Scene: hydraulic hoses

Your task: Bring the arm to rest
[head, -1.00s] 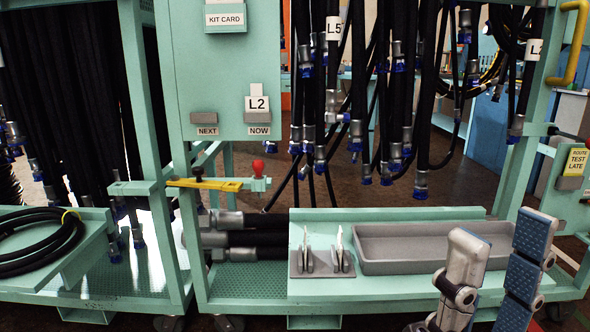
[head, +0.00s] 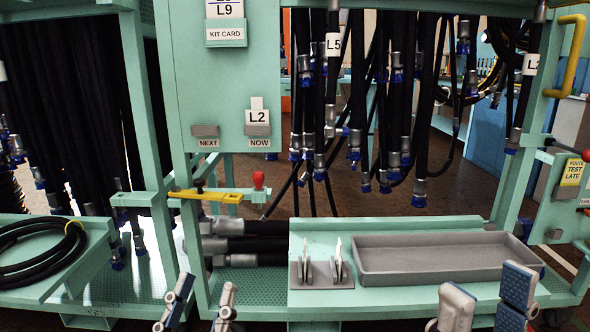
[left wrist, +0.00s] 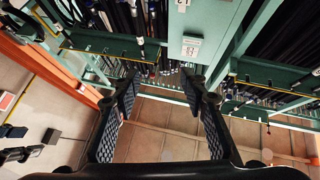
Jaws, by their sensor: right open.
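My left gripper (head: 198,304) is at the bottom of the head view, in front of the green cart. Its fingers are apart with nothing between them; the left wrist view shows the same open, empty jaws (left wrist: 163,105). My right gripper (head: 486,303) is at the lower right of the head view, in front of the grey tray. Its fingers are apart and nothing shows between them. Both grippers appear clear of the cart. The lower arms are mostly out of the picture.
The grey tray (head: 440,275) looks empty on the green bench, beside a grey holder (head: 320,284) with upright pieces. Black hoses (head: 420,110) hang behind. A coiled hose (head: 40,255) lies at left. A yellow latch (head: 205,195) crosses the frame.

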